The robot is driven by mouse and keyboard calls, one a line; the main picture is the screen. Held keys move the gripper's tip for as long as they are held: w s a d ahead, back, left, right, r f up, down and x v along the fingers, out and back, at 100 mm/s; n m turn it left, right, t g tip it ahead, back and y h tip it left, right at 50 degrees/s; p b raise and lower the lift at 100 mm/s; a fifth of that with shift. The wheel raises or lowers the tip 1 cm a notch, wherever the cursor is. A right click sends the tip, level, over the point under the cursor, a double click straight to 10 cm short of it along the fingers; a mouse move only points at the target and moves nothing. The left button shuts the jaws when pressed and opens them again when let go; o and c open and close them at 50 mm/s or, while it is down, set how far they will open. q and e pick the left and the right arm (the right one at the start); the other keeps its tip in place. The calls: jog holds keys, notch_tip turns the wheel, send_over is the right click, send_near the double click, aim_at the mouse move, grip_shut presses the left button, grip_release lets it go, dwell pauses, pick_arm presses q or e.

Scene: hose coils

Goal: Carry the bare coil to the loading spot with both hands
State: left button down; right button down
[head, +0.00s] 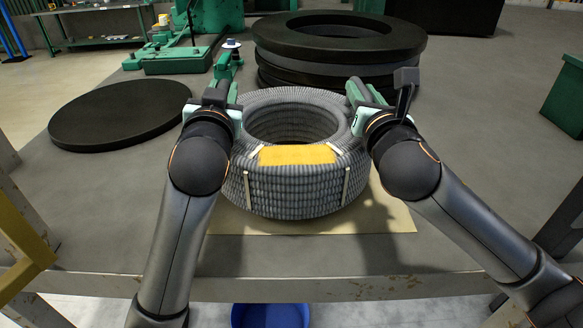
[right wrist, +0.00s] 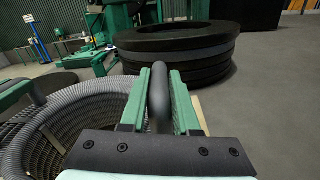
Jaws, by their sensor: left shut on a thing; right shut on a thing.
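A grey ribbed hose coil (head: 297,190), with a yellow label and pale straps, lies flat in the middle of the bench in the head view. Below it is a tan square sheet (head: 390,218); I cannot tell whether the coil touches it. My left gripper (head: 225,82) is at the coil's left side, shut on it, though its grip is partly hidden. My right gripper (head: 362,93) is at the coil's right side. In the right wrist view, its green fingers (right wrist: 160,100) are shut on a grey hose turn, with the coil's inside (right wrist: 50,135) to the left.
A stack of thick black rings (head: 340,40) stands just behind the coil. A flat black disc (head: 120,112) lies to the left. A green machine (head: 178,55) stands at the back left. A blue bin (head: 270,316) is below the bench's front edge (head: 330,288).

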pick_arm(q)
jog(key=shift+s+d+f+b, duration=0.1)
jog(key=shift+d+f+b, duration=0.05)
jog(key=shift+f+b, duration=0.65)
pick_arm(e)
jog(key=shift+f, duration=0.6)
pick_arm(q)
jog(key=c, duration=1.1)
grip_release()
jog(key=shift+f, duration=0.4)
pick_arm(e)
jog(key=c, duration=1.1)
grip_release()
jog(key=shift+f, duration=0.45)
pick_arm(q)
jog(key=shift+o, duration=1.4)
jog(key=shift+s+r, duration=0.1)
jog(key=shift+r, duration=0.15)
pick_arm(e)
jog(key=shift+o, duration=1.4)
jog(key=shift+s+r, duration=0.15)
jog(key=shift+s, duration=0.05)
pick_arm(q)
jog(key=shift+o, duration=0.9)
pick_arm(e)
jog(key=shift+o, duration=0.9)
jog(key=shift+w, duration=0.1)
